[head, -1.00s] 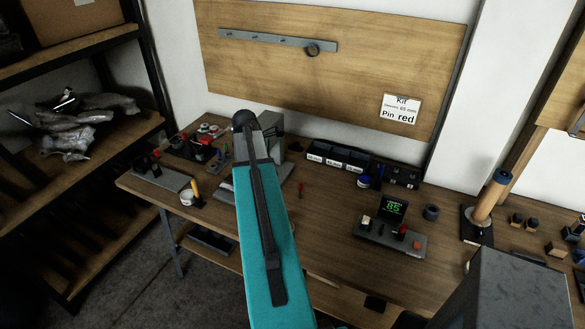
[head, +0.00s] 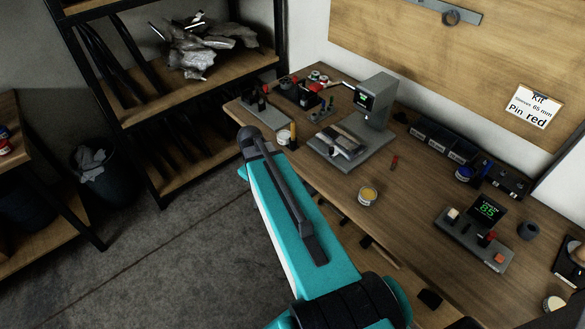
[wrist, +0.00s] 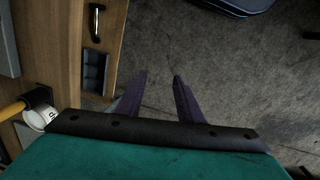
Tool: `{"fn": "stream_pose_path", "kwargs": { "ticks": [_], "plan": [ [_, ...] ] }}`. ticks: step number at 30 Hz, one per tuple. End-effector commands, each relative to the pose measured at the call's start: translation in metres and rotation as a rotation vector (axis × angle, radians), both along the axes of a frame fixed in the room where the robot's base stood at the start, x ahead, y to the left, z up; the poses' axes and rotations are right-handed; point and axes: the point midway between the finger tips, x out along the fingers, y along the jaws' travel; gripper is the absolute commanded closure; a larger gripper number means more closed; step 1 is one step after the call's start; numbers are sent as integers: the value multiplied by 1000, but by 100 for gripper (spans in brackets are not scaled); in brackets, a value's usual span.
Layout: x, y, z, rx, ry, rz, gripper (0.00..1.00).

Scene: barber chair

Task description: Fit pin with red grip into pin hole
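More red pieces (head: 313,87) sit in a dark holder at the far left of the bench. A metal fixture (head: 340,143) lies on the machine's base; I cannot make out a pin hole. My gripper (wrist: 160,76) is open and empty in the wrist view, above the grey floor beside the bench. In the head view my arm hides the gripper.
A yellow-topped tin (head: 367,196) and a control box with a green display (head: 487,210) stand on the bench. Labelled bins (head: 442,141) line its back.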

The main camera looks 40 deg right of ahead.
Motion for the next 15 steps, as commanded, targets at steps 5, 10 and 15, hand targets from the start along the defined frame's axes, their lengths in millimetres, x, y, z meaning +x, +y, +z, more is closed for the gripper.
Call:
{"fn": "stream_pose_path", "kwargs": {
  "ticks": [5, 10, 15],
  "plan": [
    [-8, 71, -36, 37, 3, -54, 66],
    [-33, 129, -85, 68, 38, -116, 66],
    [-67, 161, -136, 81, 96, -159, 66]
  ]
}}
